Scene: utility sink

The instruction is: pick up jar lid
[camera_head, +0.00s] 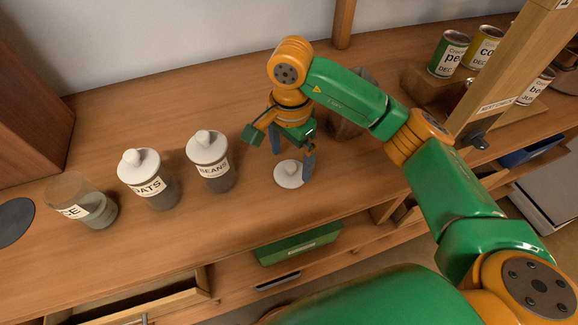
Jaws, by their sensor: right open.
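A white round jar lid with a knob (288,174) lies on the wooden counter, right of the BEANS jar. My right gripper (292,148) points down over it, fingers apart, with one finger at the lid's right edge and the other behind it. I cannot tell whether a finger touches the lid. A glass jar (92,212) at the left stands without a lid. The OATS jar (151,182) and the BEANS jar (211,165) wear white knobbed lids. My left gripper is not in view.
A dark jar-like object (349,118) stands behind my right arm, partly hidden. Several cans, one of them green (447,55), stand on a wooden rack at the right by a wooden post (510,85). A drawer (160,304) is open below. The counter in front of the jars is clear.

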